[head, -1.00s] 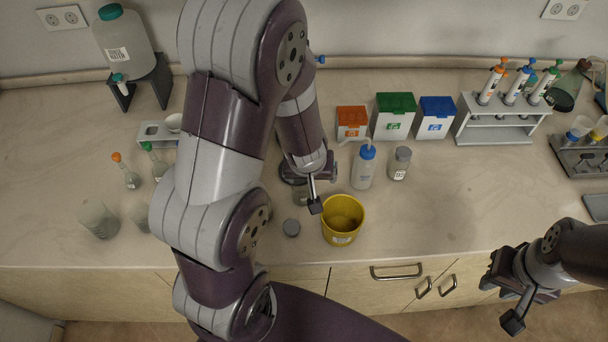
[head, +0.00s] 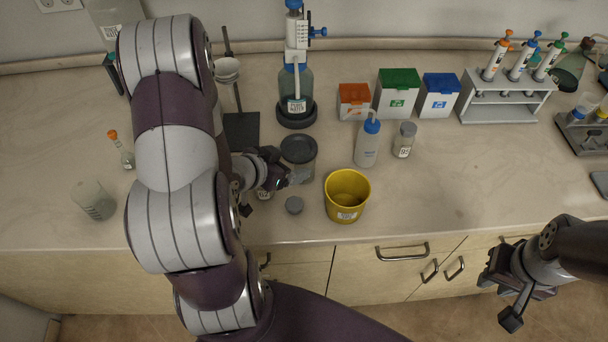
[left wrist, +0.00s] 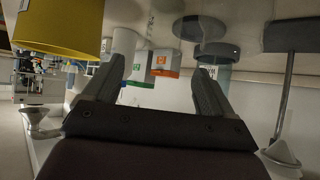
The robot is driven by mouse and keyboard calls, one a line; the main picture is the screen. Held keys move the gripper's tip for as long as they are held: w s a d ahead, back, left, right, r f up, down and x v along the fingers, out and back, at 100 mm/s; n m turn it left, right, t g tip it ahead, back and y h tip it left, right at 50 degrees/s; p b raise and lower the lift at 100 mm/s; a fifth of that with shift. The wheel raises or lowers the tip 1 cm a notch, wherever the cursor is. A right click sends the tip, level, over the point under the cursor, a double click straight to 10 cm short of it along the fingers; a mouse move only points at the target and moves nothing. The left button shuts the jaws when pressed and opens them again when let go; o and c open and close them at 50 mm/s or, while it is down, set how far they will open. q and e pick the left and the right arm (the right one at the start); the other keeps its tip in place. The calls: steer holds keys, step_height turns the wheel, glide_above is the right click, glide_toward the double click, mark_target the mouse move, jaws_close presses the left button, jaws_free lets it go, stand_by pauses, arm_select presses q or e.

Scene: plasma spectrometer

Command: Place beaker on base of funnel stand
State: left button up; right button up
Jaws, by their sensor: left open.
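A clear glass beaker (head: 93,200) stands on the counter at the far left in the head view. The funnel stand shows behind my left arm: a black base plate (head: 241,130), a thin upright rod and a pale funnel (head: 228,70) at its upper part. The plate (left wrist: 292,35) and rod also show in the left wrist view, which looks upside down. My left gripper (head: 262,183) is open, low over the counter in front of the stand base, left of a grey jar. No beaker is visible between its fingers (left wrist: 155,95). My right gripper (head: 508,288) is in front of the counter; its opening is unclear.
A blue-capped wash bottle (head: 367,145) and dispenser bottle (head: 296,90) stand further back. The right-hand counter front is clear.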

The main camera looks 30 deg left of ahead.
mark_target(310, 160)
arm_select(q)
steer(key=x, duration=0.8)
steer(key=shift+w+a+f, duration=0.15)
steer(key=shift+f, duration=0.35)
steer(key=shift+r, duration=0.1)
steer(key=c, duration=1.1)
